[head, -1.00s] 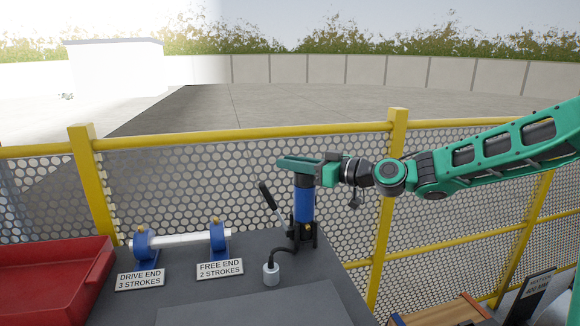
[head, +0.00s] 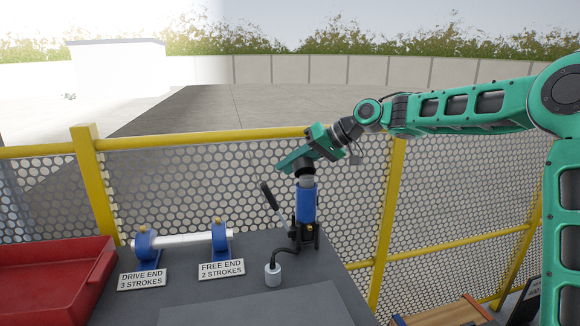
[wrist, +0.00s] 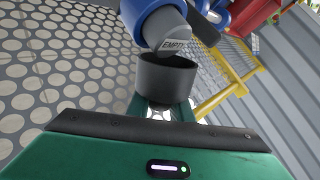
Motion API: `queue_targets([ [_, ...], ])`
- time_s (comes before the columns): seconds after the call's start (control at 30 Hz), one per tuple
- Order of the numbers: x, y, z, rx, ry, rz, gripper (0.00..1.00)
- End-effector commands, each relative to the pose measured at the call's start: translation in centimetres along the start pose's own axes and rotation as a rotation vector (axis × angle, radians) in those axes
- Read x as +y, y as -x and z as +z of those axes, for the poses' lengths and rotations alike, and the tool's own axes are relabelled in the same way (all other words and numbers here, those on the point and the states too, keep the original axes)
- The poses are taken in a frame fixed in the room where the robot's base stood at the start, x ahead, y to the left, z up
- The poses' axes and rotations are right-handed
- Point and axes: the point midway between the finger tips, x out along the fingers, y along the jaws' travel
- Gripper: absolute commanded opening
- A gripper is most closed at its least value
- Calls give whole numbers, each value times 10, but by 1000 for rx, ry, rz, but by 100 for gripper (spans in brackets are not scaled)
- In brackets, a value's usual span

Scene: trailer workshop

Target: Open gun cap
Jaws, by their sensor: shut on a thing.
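The grease gun (head: 306,203) stands upright at the right rear of the dark bench, with a blue barrel, a black base and a side lever. My gripper (head: 302,160) is above its top, tilted, and shut on the black cap (head: 305,169). In the wrist view the cap (wrist: 168,82) is a black cup with its open rim showing. The grey end of the gun, marked "EMPTY" (wrist: 174,44), shows clear of the cap's rim. The cap sits tilted off the barrel; whether they still touch I cannot tell.
On the bench, a shaft (head: 180,240) rests in two blue bearings, with signs for drive end and free end. A grey fitting (head: 272,273) hangs from the gun's black hose. A red tray (head: 45,275) is at left. Yellow-railed mesh fencing (head: 240,140) stands behind.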

Motion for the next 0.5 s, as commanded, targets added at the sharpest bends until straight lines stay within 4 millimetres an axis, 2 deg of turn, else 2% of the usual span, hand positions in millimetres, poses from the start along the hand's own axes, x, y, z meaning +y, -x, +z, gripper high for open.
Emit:
queue_targets([
  [0.5,16,-18,2,-325,-324,-6,0],
])
